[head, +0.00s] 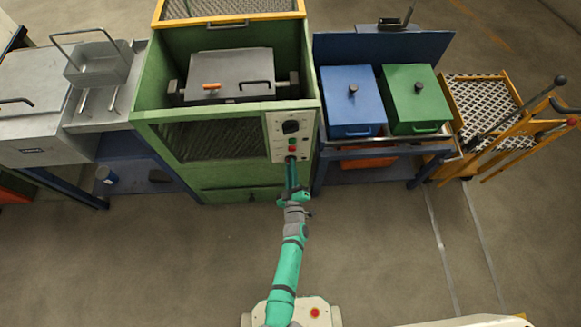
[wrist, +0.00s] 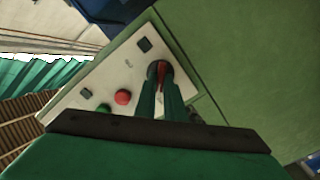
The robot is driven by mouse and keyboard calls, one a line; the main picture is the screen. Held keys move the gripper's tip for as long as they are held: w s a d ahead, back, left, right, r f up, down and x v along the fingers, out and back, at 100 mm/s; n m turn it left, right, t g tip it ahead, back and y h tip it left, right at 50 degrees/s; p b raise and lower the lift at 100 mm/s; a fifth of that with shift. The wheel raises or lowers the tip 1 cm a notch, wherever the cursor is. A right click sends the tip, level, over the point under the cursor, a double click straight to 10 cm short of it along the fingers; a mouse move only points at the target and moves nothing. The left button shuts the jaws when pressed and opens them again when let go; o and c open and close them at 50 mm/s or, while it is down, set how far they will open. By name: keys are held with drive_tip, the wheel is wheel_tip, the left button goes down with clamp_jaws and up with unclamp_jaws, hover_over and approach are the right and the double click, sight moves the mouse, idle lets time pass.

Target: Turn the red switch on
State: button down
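The pale control panel (head: 279,143) is on the right front of the green furnace. In the wrist view the panel (wrist: 98,78) is tilted and close. The red switch (wrist: 161,70) sits on a round black base, between the tips of my gripper (wrist: 161,82). The two green fingers lie on either side of the switch with a narrow gap. I cannot tell whether they press on it.
A red button (wrist: 122,97) and a green button (wrist: 104,107) are beside the fingers on the panel. A large black knob (head: 291,127) is higher up. Blue (head: 351,101) and green (head: 414,98) lidded boxes stand right of the furnace (head: 230,185). The floor in front is clear.

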drive_tip(key=shift+m, duration=0.3)
drive_tip(key=m, duration=1.7)
drive_tip(key=shift+d, duration=0.35)
drive_tip(key=shift+m, duration=0.3)
drive_tip(key=c, duration=1.8)
unclamp_jaws()
drive_tip(key=shift+c, duration=0.2)
drive_tip(key=shift+s, duration=0.1)
